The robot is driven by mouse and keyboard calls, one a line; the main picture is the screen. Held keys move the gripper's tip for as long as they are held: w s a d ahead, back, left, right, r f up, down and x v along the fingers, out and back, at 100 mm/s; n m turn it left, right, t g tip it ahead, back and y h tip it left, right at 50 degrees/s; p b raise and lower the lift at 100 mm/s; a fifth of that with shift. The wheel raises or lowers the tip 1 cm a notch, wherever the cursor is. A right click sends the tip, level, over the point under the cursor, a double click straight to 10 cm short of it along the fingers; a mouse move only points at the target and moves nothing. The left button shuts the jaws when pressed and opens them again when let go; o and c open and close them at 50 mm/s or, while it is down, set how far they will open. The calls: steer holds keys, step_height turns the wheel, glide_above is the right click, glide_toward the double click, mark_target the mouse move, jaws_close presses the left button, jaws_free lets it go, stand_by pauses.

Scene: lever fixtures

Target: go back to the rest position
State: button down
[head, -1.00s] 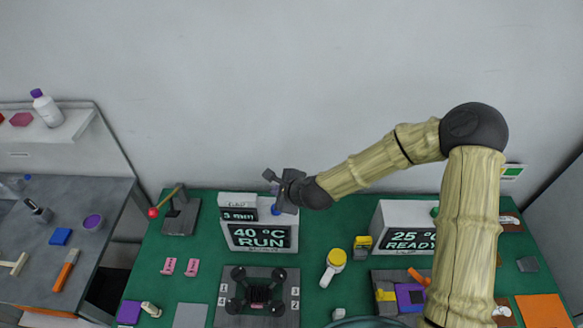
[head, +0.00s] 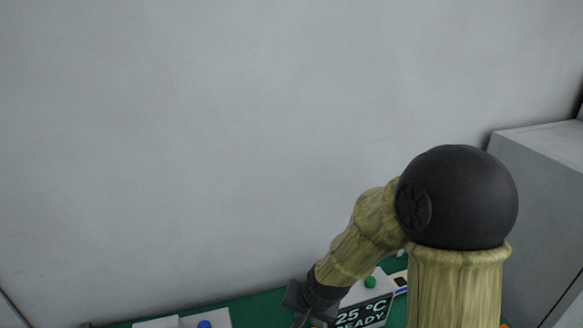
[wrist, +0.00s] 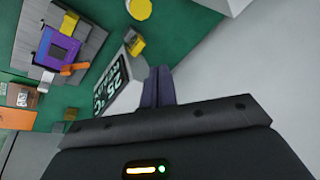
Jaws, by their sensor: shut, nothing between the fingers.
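My gripper (wrist: 158,86) shows in the wrist view with its two dark fingers together and nothing between them. In the head view its dark wrist end (head: 312,300) is low in the picture, left of the 25 °C READY box (head: 365,306). The fingertips are not clear there. My arm is bent, its elbow high at the right and its forearm slanting down to the left. In the wrist view the box's dark display (wrist: 117,82) lies just left of the fingers; I cannot tell the gap.
The green bench top (wrist: 190,40) holds a grey block with a purple piece (wrist: 58,50), a yellow-capped item (wrist: 134,43) and a yellow round lid (wrist: 138,8). A grey cabinet (head: 545,190) stands at the right. The wall area above is clear.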

steer(key=s+d+r+n+h, duration=0.1)
steer(key=s+d+r, duration=0.1)
steer(key=s+d, duration=0.2)
steer(key=s+d+r+n+g+h+b, duration=0.1)
steer(key=s+d, duration=0.3)
steer(key=d, duration=0.5)
steer(key=shift+r+n+b, duration=0.3)
steer(key=shift+r+n, duration=0.15)
steer(key=shift+n, duration=0.15)
steer(key=shift+w+a, duration=0.1)
steer(key=shift+w, duration=0.05)
